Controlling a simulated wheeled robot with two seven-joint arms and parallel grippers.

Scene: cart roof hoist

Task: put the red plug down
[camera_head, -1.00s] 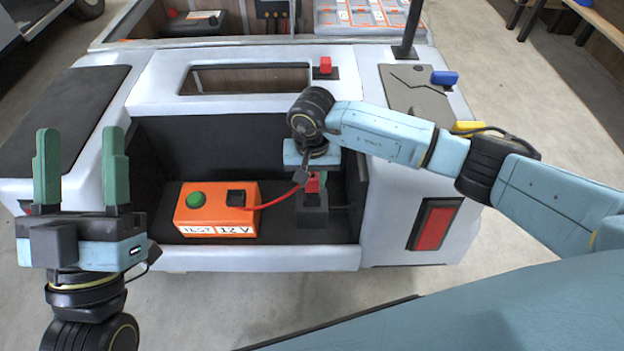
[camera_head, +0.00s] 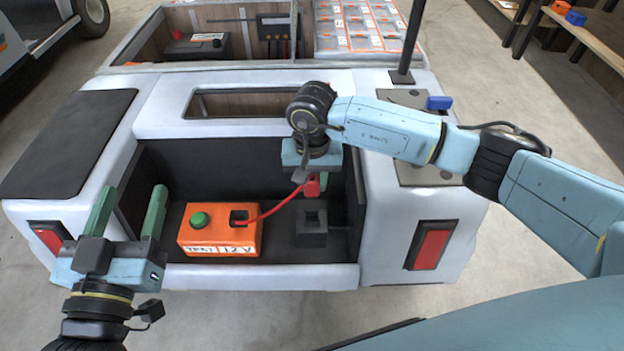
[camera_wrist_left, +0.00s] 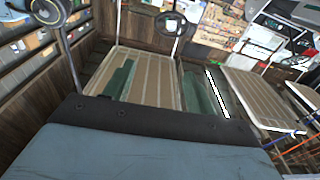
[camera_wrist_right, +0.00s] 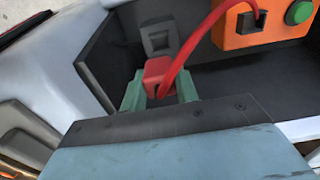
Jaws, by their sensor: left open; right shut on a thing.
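The red plug (camera_head: 313,187) is held in my right gripper (camera_wrist_right: 160,92), which is shut on it. A red cable runs from the plug to the orange box (camera_head: 218,238). The plug hangs above the black socket block (camera_head: 311,238), apart from it, in the cart's dark recess. In the right wrist view the plug (camera_wrist_right: 157,70) sits between green fingers, with the socket block (camera_wrist_right: 160,38) beyond. My left gripper (camera_head: 132,192) is open and empty at the recess's left front. Its spread fingers also show in the left wrist view (camera_wrist_left: 162,85).
The orange box has a green button (camera_head: 199,220) and a dark square opening. The recess floor (camera_head: 280,248) has bare room around the box and socket block. A blue block (camera_head: 439,103) lies on the cart's right top, near a black post (camera_head: 410,45).

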